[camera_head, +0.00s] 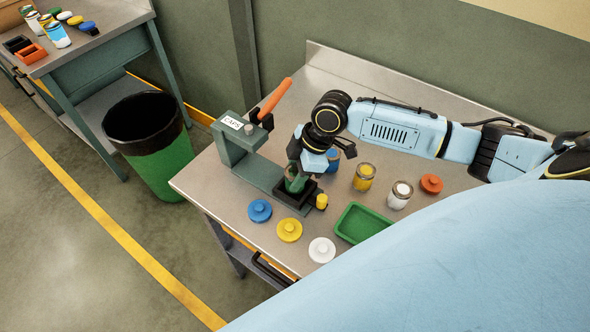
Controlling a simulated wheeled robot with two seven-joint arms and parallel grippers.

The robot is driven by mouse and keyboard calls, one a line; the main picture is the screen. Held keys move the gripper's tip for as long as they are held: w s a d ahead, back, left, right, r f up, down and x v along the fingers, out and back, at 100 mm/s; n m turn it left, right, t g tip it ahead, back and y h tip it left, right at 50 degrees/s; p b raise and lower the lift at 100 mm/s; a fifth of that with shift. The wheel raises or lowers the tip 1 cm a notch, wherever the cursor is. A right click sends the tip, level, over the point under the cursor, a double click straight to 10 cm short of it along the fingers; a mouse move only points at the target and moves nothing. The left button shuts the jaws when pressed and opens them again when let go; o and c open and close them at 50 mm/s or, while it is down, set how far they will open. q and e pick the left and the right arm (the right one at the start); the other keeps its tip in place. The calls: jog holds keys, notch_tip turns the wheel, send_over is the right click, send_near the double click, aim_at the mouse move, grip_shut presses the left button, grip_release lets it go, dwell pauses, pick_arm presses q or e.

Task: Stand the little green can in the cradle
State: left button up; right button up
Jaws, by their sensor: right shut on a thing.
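The little green can (294,185) is held upright in my right gripper (305,172), which is shut on it. The can is at the black square cradle (298,203) on the base of the press. Its lower end appears to be within the cradle's rim, but I cannot tell whether it rests on the bottom. The gripper's dark fingers hide the upper part of the can. My left gripper is not in view.
The green press (238,150) with its orange lever (275,98) rises behind the cradle. Blue, yellow and white caps (321,250) lie in front. A green tray (361,223), blue, yellow and white cans (399,195) and an orange cap (431,183) are to the right.

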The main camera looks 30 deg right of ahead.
jog(key=shift+f, duration=0.3)
dwell(0.5)
jog(key=shift+f+p, duration=0.2)
jog(key=shift+p, duration=0.15)
dwell(0.4)
jog(key=o, duration=1.5)
jog(key=shift+o, duration=0.2)
notch_tip(320, 180, up, 7)
jog(key=p, duration=0.7)
jog(key=shift+r, duration=1)
